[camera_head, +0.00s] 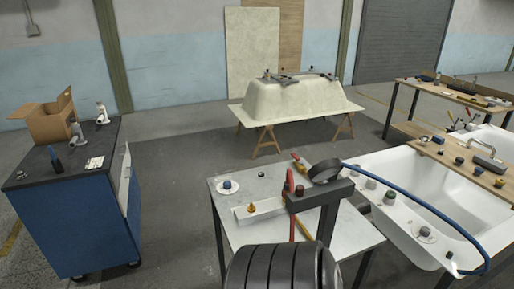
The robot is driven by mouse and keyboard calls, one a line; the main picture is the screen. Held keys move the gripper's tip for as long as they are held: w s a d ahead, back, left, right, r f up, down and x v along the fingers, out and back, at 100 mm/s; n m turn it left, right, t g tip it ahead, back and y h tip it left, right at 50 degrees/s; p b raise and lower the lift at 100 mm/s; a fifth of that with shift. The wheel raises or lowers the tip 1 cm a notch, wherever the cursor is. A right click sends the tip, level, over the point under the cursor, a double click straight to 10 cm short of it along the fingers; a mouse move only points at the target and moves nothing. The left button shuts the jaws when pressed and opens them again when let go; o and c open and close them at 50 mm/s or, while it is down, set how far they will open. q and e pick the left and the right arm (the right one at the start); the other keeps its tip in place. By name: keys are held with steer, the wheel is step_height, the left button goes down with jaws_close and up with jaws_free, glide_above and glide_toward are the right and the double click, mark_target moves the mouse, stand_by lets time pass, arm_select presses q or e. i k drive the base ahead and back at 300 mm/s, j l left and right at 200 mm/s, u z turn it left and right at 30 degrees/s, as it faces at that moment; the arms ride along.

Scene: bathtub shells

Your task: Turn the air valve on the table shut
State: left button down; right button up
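A pale-topped table (222,242) stands in front of me, right of centre. On it a small orange-yellow knob (251,207) sits on a white block (268,210), and it may be the air valve. Behind it a red hose (290,180) rises beside yellow handle-like pieces (302,229), partly hidden by a dark bracket (322,193). I cannot tell for certain which piece is the valve, or how its handle is turned.
A blue cabinet (60,220) with a cardboard box (50,122) stands left. A white tub shell (440,195) with a blue hose (420,203) is right. Floor is free between cabinet and table.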

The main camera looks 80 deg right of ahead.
mark_target(294, 156)
steer(key=i+j+z, duration=0.2)
steer(key=i, duration=0.2)
steer(key=i+j+z, duration=0.2)
steer(key=i, duration=0.25)
steer(key=i+z, duration=0.2)
steer(key=z, duration=0.2)
steer(key=i+z, duration=0.15)
steer(key=z, duration=0.3)
steer(key=i+z, duration=0.2)
steer(key=z, duration=0.2)
steer(key=i+j+z, duration=0.1)
steer(key=z, duration=0.3)
steer(key=i+j, duration=0.05)
